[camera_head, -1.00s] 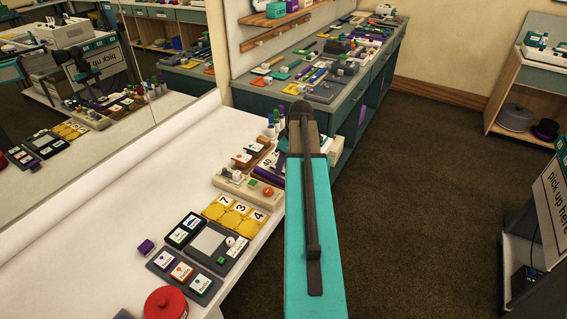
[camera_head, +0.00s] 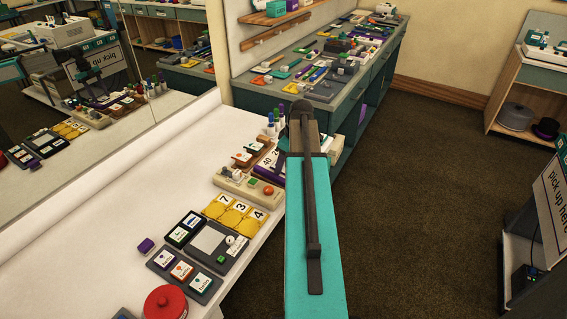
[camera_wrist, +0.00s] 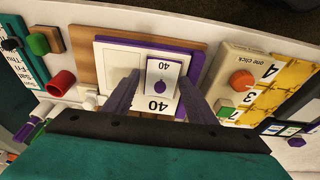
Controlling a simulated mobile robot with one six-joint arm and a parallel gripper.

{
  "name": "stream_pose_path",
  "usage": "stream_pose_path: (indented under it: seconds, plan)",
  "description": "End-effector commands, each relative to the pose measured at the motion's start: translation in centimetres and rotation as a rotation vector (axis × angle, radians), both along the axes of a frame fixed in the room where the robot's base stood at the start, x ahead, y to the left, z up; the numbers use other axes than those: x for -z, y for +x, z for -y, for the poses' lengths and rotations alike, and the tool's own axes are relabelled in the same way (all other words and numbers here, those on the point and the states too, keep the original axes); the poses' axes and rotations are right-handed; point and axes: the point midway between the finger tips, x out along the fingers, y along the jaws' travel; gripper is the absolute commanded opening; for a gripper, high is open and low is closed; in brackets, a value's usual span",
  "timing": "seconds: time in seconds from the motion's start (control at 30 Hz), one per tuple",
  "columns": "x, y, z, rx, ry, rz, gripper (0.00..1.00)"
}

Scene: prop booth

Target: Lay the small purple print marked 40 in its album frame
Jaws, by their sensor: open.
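The small print marked 40 (camera_wrist: 162,72) has a white face, a dark purple edge and a purple mark. In the wrist view it lies over the album frame (camera_wrist: 194,62), a larger purple-edged piece with a white face and its own 40, on a brown board (camera_wrist: 84,45). Whether the print sits fully flat inside the frame I cannot tell. My gripper (camera_wrist: 160,77) is open, its purple fingers on either side of the print, with gaps showing. In the head view the frame (camera_head: 266,160) shows partly behind my arm, which hides the fingertips.
A cream block with an orange button (camera_wrist: 241,80) and yellow number tiles (camera_wrist: 288,75) stand right of the board in the wrist view. A red cylinder (camera_wrist: 61,84) and green block (camera_wrist: 38,44) are left. In the head view, white table (camera_head: 120,190) is clear at left.

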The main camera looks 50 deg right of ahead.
Motion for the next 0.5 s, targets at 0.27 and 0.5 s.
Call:
stream_pose_path:
  seconds: [0.27,0.5]
  plan:
    - [0.2,-0.1,-0.7,-0.007,0.017,-0.006,0.63]
    - [-1.1,-0.4,-0.6,-0.006,0.016,-0.003,0.63]
